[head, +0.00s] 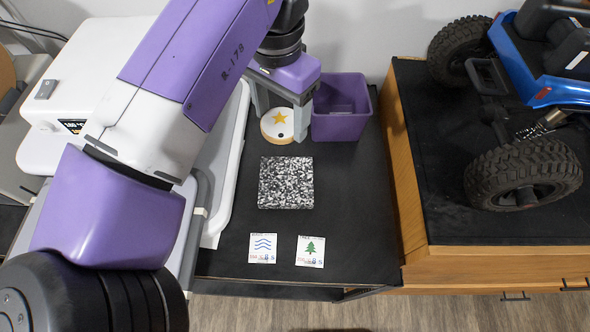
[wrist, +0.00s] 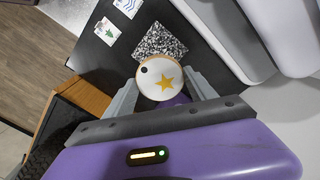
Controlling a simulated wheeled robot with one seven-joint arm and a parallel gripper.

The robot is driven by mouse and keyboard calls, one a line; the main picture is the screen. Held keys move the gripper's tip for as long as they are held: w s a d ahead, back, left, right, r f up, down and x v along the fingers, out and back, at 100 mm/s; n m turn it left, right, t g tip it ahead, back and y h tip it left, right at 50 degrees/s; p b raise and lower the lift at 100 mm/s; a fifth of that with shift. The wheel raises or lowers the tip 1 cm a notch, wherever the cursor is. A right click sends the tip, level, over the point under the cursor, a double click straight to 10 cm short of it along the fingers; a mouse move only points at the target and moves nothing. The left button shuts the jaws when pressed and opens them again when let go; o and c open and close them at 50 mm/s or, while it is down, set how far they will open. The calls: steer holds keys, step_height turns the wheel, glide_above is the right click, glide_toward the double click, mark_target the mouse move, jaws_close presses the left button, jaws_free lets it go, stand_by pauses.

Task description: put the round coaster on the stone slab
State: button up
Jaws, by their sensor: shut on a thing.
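The round coaster (head: 279,126) is white with a wooden rim, a yellow star and a dark spot. It also shows in the wrist view (wrist: 152,84), between the two fingers. My gripper (head: 281,108) is shut on the coaster, behind the stone slab in the head view. The stone slab (head: 286,183) is a square of speckled black and white on the black table. It also shows in the wrist view (wrist: 161,42), just beyond the coaster and partly covered by it. Nothing lies on the visible part of the slab.
A purple bin (head: 343,115) stands right beside my gripper. Two cards, one with waves (head: 262,249) and one with a tree (head: 310,251), lie in front of the slab. A wooden cabinet (head: 412,190) with a blue crawler (head: 545,90) stands to the right. The black table right of the slab is clear.

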steer(key=b, duration=0.7)
glide_above(286, 179)
step_height(286, 179, down, 15)
steer(key=shift+r, duration=0.1)
steer(key=shift+f+b, duration=2.1)
steer(key=shift+f, duration=0.45)
steer(key=shift+f, duration=0.15)
steer(key=o, duration=1.5)
step_height(286, 179, up, 12)
steer(key=shift+r+b, duration=0.2)
steer(key=shift+b, duration=0.25)
steer(key=shift+s, duration=0.1)
